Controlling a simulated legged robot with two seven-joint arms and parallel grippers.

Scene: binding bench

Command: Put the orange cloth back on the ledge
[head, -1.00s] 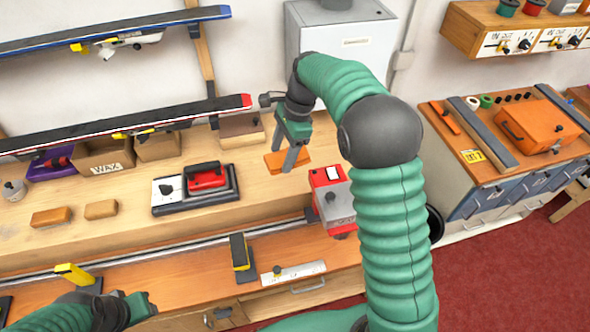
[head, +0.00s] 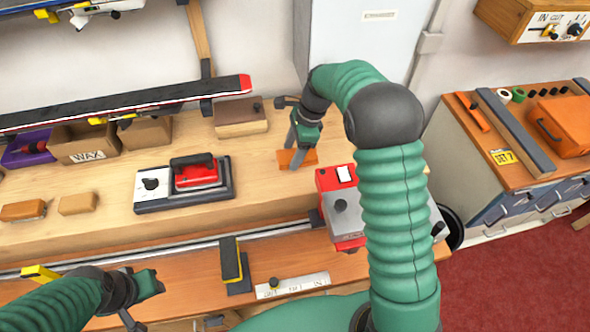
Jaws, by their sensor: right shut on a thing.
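The orange cloth (head: 283,158) is a small flat rectangle at the right part of the wooden ledge (head: 265,185), the raised pale shelf along the wall. My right gripper (head: 294,160) reaches down from above and is shut on the cloth, its grey fingers hiding the middle of it. The cloth lies level at or just above the ledge top; I cannot tell whether it touches. My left gripper (head: 145,300) hangs over the lower bench at the lower left, away from the cloth. The spread of its fingers is unclear.
Left of the cloth are a wooden block (head: 240,118) and a red waxing iron (head: 195,172) on its base. A red and grey machine (head: 342,210) stands close at right, partly behind my arm. A ski (head: 130,105) hangs above. The ledge front near the cloth is clear.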

